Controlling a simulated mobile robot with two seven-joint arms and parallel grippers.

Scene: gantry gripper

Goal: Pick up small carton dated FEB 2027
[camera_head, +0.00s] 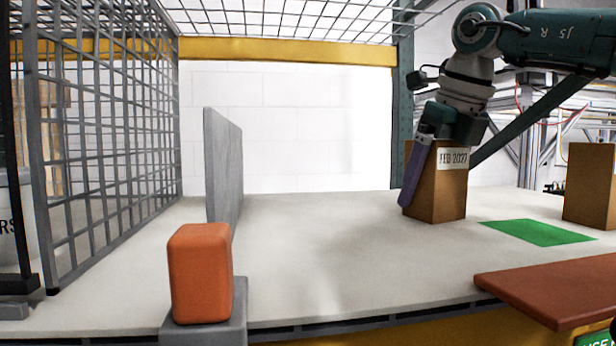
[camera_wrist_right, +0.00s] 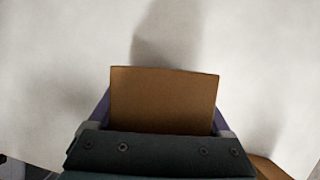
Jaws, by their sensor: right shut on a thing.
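The small brown carton (camera_head: 437,192) stands at the right of the grey work surface in the head view. Its white label reads FEB 2027. My right gripper (camera_head: 412,180) reaches down over it from above and is shut on it, with one purple finger along its left side. In the right wrist view the top of the carton (camera_wrist_right: 163,98) fills the space between the fingers of the gripper (camera_wrist_right: 165,110). I cannot tell whether the carton's base touches the surface. My left gripper is not in view.
A green patch (camera_head: 537,232) lies right of the carton. Another brown carton (camera_head: 590,187) stands at the right edge. A reddish-brown board (camera_head: 555,288) lies at the front right. An orange block (camera_head: 200,273), a grey upright panel (camera_head: 224,165) and a wire mesh wall (camera_head: 105,140) are at left.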

